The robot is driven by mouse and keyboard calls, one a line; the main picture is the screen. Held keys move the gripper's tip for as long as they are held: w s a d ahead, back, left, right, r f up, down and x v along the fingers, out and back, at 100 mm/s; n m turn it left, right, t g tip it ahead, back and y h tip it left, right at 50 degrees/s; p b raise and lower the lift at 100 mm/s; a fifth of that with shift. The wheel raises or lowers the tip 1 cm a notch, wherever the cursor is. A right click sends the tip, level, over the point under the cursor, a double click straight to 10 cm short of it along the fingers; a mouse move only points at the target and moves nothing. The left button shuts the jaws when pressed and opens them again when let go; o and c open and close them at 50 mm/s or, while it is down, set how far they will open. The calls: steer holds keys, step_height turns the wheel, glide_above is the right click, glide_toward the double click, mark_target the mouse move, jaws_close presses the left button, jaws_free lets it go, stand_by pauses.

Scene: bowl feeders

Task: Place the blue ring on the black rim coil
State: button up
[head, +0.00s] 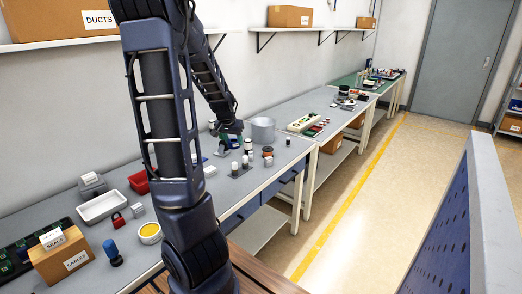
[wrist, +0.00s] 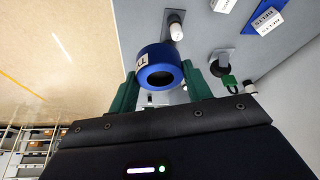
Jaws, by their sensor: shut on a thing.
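A blue ring (wrist: 160,66) with a white label on its side sits between the green fingers of my gripper (wrist: 160,80) in the wrist view. The gripper is shut on it, and the ring's dark hole faces the camera. A small orange-brown coil-like part (head: 267,150) with a dark edge stands on the bench to the right of the gripper. I cannot tell for sure whether it is the black rim coil.
A dark plate with white-topped posts (head: 240,169) stands just below the gripper in the head view. A grey pot (head: 263,130) stands to the right. A white tray (head: 102,206) and a red bin (head: 139,181) are at the left. Blue label cards (wrist: 264,18) show in the wrist view.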

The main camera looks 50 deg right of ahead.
steer(key=w+d+r, duration=0.2)
steer(key=w+d, duration=0.1)
steer(key=d, duration=0.5)
steer(key=w+d+r, duration=0.2)
steer(key=w+d, duration=0.1)
steer(key=d, duration=0.5)
steer(key=n, duration=0.1)
glide_above(268, 148)
steer(key=a, duration=0.1)
steer(key=f, duration=2)
steer(key=shift+s, duration=0.2)
steer(key=o, duration=1)
steer(key=shift+o, duration=0.2)
steer(key=v, duration=1.2)
steer(key=shift+s, duration=0.2)
